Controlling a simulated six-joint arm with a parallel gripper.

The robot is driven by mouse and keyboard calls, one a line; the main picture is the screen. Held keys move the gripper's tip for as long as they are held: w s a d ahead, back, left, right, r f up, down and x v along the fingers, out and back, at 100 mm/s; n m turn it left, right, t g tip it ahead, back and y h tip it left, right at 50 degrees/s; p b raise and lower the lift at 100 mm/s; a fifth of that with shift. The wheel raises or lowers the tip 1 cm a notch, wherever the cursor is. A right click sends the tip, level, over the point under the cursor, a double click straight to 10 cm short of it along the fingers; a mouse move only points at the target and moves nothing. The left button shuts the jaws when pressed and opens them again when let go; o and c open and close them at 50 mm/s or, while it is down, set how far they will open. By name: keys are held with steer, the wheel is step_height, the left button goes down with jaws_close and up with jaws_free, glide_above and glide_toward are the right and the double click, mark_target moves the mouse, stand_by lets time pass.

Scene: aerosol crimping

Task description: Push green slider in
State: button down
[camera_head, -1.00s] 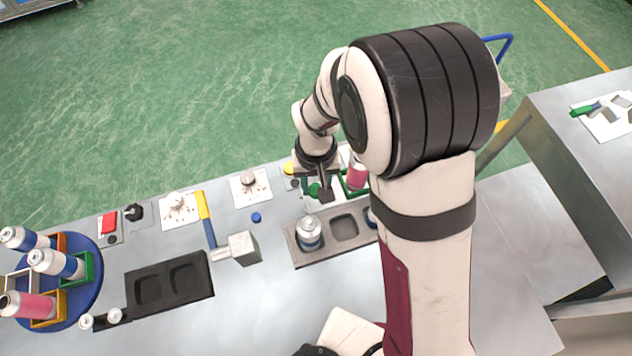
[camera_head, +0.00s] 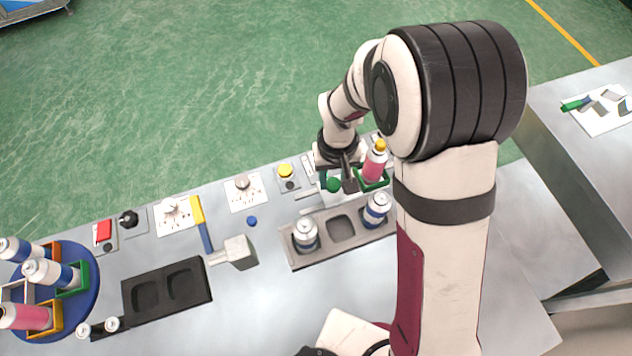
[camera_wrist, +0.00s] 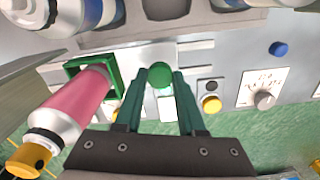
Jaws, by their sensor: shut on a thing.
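The green slider has a round green knob (camera_head: 333,184) and a green frame that holds a pink can with a yellow top (camera_head: 373,166). In the wrist view the knob (camera_wrist: 159,76) sits between the dark green fingers of my gripper (camera_wrist: 161,80). The green frame (camera_wrist: 84,68) is left of the fingers there, and the pink can (camera_wrist: 72,106) leans outward in perspective. In the head view my gripper (camera_head: 342,184) is shut on the knob, just left of the can. The slider's rail is partly hidden by my fingers.
A grey tray (camera_head: 290,251) with two cans and an empty pocket lies in front of the slider. A yellow button (camera_head: 285,171) and a dial (camera_head: 242,182) stand to the left.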

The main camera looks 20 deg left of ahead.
mark_target(367, 168)
steer(key=w+d, duration=0.5)
steer(key=shift+w+d, duration=0.15)
steer(key=shift+w, duration=0.05)
steer(key=c, duration=0.5)
jaws_free()
steer(key=shift+r, duration=0.1)
step_height(367, 168, up, 16)
steer(key=shift+f, duration=0.2)
steer(key=shift+s, duration=0.1)
